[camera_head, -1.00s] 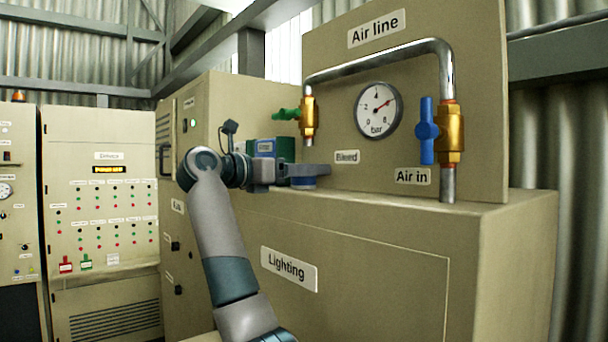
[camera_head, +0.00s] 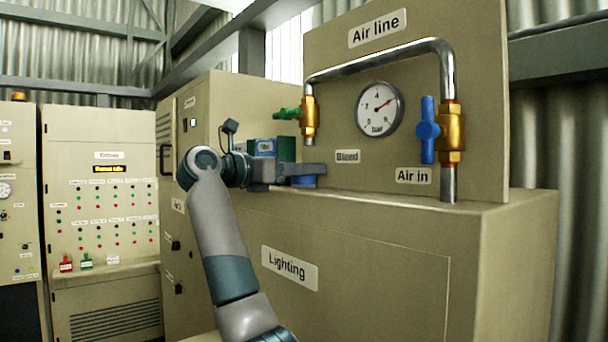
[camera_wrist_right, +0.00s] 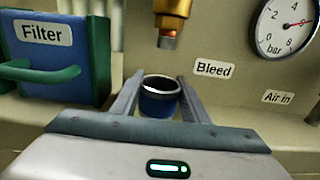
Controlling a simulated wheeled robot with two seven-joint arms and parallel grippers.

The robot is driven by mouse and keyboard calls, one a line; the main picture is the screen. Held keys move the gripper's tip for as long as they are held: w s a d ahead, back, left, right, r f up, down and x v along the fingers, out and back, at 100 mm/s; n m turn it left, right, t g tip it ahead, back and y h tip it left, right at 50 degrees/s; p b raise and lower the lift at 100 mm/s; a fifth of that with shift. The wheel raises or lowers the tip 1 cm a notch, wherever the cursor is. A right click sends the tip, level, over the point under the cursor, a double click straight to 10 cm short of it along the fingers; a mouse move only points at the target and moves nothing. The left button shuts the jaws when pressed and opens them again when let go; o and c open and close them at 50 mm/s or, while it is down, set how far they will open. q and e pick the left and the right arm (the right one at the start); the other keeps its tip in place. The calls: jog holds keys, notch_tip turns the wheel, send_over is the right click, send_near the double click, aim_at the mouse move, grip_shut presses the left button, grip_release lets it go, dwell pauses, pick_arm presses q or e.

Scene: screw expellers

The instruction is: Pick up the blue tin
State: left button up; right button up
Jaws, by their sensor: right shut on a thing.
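The blue tin (camera_wrist_right: 159,101) is a small, open-topped round tin with a bare metal rim. In the wrist view it stands upright between the two fingers of my right gripper (camera_wrist_right: 158,95), which is shut on it. In the head view my right gripper (camera_head: 308,169) reaches over the cabinet top from the left, and the tin (camera_head: 303,182) shows just below the fingers. The fingers hide its upper part there. I cannot tell whether its base touches the cabinet top. My left gripper is not in view.
A blue and green box labelled Filter (camera_wrist_right: 50,60) stands left of the tin. The bleed pipe's brass end (camera_wrist_right: 170,20) hangs above and behind it. A gauge panel (camera_head: 340,110) rises behind. The cabinet top (camera_head: 400,200) is clear to the right.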

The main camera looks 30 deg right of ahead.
jog(key=shift+a+r+b, duration=0.15)
jog(key=shift+b, duration=0.45)
jog(key=shift+r, duration=0.35)
notch_tip(320, 180, up, 6)
jog(key=shift+f+b, duration=0.2)
jog(key=shift+b, duration=0.85)
jog(key=s+a+b, duration=0.1)
jog(key=a+b, duration=0.1)
jog(key=a, duration=1.7)
jog(key=shift+s+a+r, duration=0.2)
jog(key=shift+s+a, duration=0.1)
jog(key=shift+a, duration=0.05)
jog(key=shift+w+d+f, duration=0.1)
jog(key=shift+f, duration=0.05)
